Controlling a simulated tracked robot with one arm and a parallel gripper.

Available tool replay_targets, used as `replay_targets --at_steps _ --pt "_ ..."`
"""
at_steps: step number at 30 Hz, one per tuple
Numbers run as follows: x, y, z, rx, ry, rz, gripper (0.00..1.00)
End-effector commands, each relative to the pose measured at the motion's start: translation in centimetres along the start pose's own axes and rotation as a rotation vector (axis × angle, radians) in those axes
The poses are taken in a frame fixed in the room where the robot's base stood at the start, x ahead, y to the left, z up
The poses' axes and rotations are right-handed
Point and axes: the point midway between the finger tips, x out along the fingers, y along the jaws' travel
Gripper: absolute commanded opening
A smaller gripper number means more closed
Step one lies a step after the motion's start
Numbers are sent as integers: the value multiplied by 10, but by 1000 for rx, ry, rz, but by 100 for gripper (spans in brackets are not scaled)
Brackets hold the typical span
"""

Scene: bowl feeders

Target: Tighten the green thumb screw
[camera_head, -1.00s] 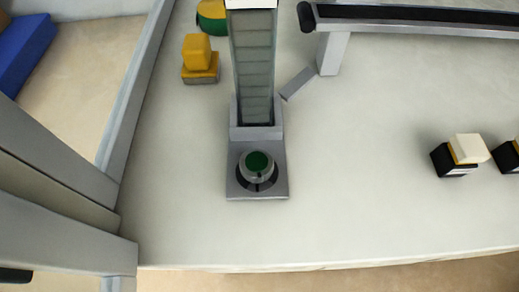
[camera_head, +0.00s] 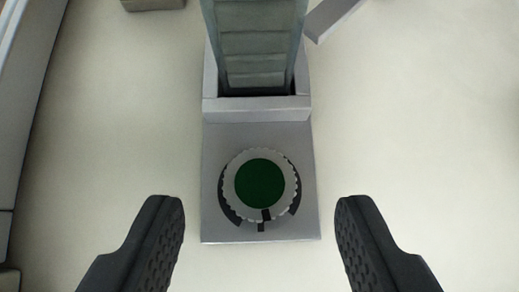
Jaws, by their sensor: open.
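The green thumb screw (camera_head: 260,184) shows in the middle of the view, with a green round top and a pale knurled rim. It sits on the flat front plate (camera_head: 214,222) of a grey feeder base. A dark broken ring surrounds it on the plate, and dark marks show at its lower edge. My gripper (camera_head: 260,215) is open and empty, with one dark ribbed finger on each side of the plate. The fingers are apart from the screw and show lower in the picture. I cannot tell their height above it.
A tall stepped channel (camera_head: 255,45) rises behind the plate. A grey slanted piece (camera_head: 330,16) is at the upper right. A yellowish-grey block (camera_head: 152,4) shows at the top left, and a grey frame bar (camera_head: 25,90) runs along the left edge. Pale table surface beside the plate is clear.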

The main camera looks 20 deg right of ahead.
Motion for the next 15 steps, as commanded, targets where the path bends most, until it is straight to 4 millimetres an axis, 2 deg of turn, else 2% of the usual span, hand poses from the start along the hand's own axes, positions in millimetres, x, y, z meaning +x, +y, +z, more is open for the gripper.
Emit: replay_targets --at_steps 1,6,15 --pt "7 0 1 0 0 1 50" --pt "18 0 0 1 1 1 50" --pt "21 0 -1 0 1 0 50"
